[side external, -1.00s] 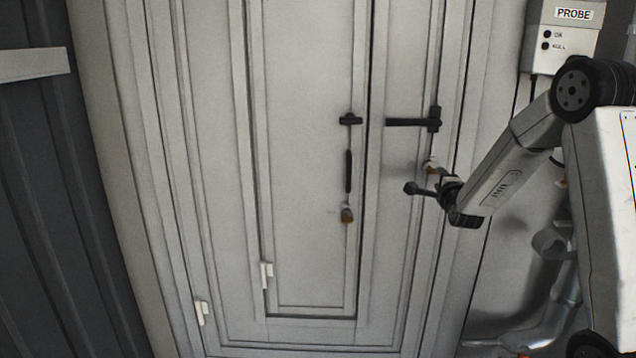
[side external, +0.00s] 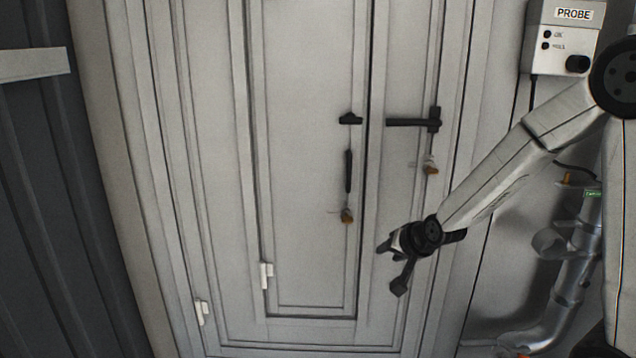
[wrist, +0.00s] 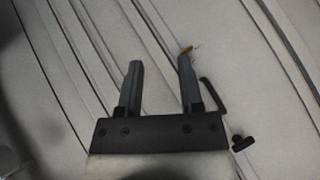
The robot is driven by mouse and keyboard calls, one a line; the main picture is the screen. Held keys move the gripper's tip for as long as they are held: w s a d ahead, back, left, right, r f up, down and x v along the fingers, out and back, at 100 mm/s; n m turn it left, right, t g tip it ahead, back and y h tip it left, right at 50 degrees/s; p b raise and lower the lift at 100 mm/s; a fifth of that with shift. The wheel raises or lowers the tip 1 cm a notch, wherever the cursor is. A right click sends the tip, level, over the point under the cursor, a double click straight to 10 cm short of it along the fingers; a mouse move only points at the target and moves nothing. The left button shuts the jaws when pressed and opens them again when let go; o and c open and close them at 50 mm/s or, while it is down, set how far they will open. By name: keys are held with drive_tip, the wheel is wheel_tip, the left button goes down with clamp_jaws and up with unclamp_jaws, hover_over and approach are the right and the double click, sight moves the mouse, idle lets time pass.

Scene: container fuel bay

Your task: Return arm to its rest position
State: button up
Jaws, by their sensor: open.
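My gripper (side external: 390,268) is open and empty, in front of the lower right part of the pale door (side external: 305,265). In the wrist view its two dark fingers (wrist: 159,63) stand apart, with only door surface between them. My arm reaches in from the right and slopes down to the left. The gripper is below both black door handles and appears clear of them. The left handle (side external: 348,170) hangs vertically; the right handle (side external: 405,122) lies horizontal.
Small orange-brown pieces hang below the left handle (side external: 347,215) and the right handle (side external: 431,168). A box marked PROBE (side external: 565,35) is at upper right. A silver pipe (side external: 568,280) runs down the right side. White hinges (side external: 266,275) sit low on the door.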

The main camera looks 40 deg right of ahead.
drive_tip(key=s+a+f+n+g+y, duration=0.1)
drive_tip(key=s+a+f+n+g, duration=0.1)
drive_tip(key=s+a+n, duration=0.3)
drive_tip(key=s+a+f+n+g+y, duration=0.1)
drive_tip(key=s+a+f+n+g, duration=0.1)
drive_tip(key=s+a+n+g, duration=0.2)
drive_tip(key=shift+s+a+n, duration=0.6)
drive_tip(key=shift+s+n, duration=0.3)
drive_tip(key=shift+s, duration=0.7)
